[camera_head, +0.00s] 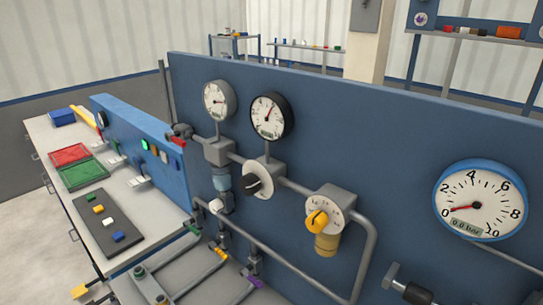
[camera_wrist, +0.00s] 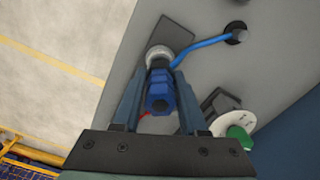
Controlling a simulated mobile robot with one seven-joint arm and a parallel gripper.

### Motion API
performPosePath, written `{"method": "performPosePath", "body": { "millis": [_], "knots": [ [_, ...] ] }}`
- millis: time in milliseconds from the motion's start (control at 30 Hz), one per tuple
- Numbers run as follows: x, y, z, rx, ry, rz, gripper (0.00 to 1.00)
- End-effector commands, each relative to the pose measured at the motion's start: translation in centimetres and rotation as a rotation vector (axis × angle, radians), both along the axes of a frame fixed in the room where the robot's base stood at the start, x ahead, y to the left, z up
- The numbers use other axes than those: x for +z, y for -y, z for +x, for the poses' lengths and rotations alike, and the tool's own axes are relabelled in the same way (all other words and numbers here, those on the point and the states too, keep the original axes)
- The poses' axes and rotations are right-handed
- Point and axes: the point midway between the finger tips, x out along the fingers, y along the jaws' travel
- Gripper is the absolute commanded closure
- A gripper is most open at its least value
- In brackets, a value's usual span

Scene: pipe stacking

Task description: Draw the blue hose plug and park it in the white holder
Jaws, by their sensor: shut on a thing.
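My gripper (camera_wrist: 162,76) shows in the wrist view, its two fingers closed on the sides of the blue hose plug (camera_wrist: 160,96). The plug lies between the fingers, with its blunt hexagonal end toward the camera. Its far end meets a pale round fitting (camera_wrist: 159,54) on a dark plate; whether it is inside the fitting or just in front of it I cannot tell. A thin blue hose (camera_wrist: 202,46) runs from beside the fitting to the upper right. I cannot make out the white holder for sure. My gripper and the plug are not seen in the head view.
In the wrist view the hose ends at a dark round port (camera_wrist: 235,34) on a grey surface. A white dial with a green knob (camera_wrist: 238,134) is close to the right finger. The head view shows a blue panel (camera_head: 330,120) with gauges, pipes and a workbench (camera_head: 45,140).

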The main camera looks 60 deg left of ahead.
Motion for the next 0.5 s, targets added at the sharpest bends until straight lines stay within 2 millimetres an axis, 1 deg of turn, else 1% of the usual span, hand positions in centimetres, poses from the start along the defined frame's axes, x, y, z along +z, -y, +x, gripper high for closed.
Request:
{"method": "performPosePath", "body": {
  "millis": [500],
  "knots": [
    [-1.1,0.0,0.0,0.000,0.000,0.000,1.00]
  ]
}}
